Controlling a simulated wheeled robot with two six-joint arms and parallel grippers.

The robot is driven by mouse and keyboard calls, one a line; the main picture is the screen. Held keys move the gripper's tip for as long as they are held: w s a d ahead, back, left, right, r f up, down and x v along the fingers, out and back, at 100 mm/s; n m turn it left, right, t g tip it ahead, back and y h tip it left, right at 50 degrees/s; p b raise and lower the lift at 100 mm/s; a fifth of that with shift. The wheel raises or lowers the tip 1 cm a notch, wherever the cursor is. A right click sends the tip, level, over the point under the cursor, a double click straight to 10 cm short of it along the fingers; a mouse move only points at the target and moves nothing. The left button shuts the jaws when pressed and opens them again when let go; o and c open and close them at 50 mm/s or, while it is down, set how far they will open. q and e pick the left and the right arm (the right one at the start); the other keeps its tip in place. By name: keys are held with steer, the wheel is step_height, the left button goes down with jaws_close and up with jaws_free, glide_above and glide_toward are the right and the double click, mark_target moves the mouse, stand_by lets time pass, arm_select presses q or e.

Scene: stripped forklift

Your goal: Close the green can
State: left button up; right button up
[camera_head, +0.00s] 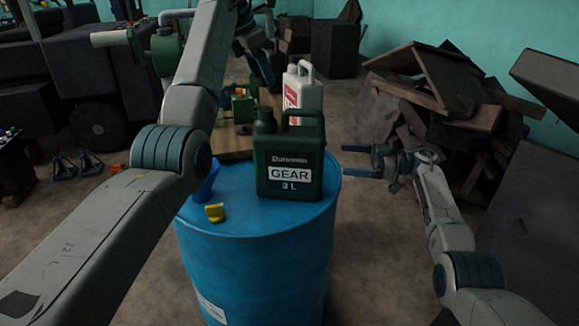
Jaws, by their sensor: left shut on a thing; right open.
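The green can (290,160), labelled GEAR 3 L, stands upright on the blue drum (257,222). Its handle is at the top right and its short neck (265,118) at the top left. I cannot tell whether the neck is capped. My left gripper (268,74) is above and beyond the neck, apart from it, partly hidden by my own arm. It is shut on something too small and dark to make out. My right gripper (350,161) is open and empty, right of the can, fingers pointing left towards it. A yellow cap (215,212) lies on the drum's front left.
A blue funnel (208,182) stands on the drum's left, partly behind my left arm. A white canister (303,92) stands behind the can on a wooden surface. A pile of boards (450,100) lies at the back right. The drum top in front of the can is clear.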

steer(key=a, duration=1.1)
steer(key=shift+w+a, duration=0.3)
steer(key=shift+a, duration=0.1)
steer(key=shift+c, duration=0.4)
steer(key=c, duration=1.2)
arm_select(q)
glide_above(265, 109)
steer(key=shift+s+a+f, duration=0.1)
steer(key=shift+a+f, duration=0.05)
steer(key=shift+f, duration=1.1)
steer(key=shift+s+a+f, duration=0.1)
steer(key=shift+a+f, duration=0.05)
steer(key=shift+f, duration=1.05)
steer(key=shift+f, duration=0.15)
steer(key=shift+f, duration=0.75)
steer(key=shift+f, duration=0.6)
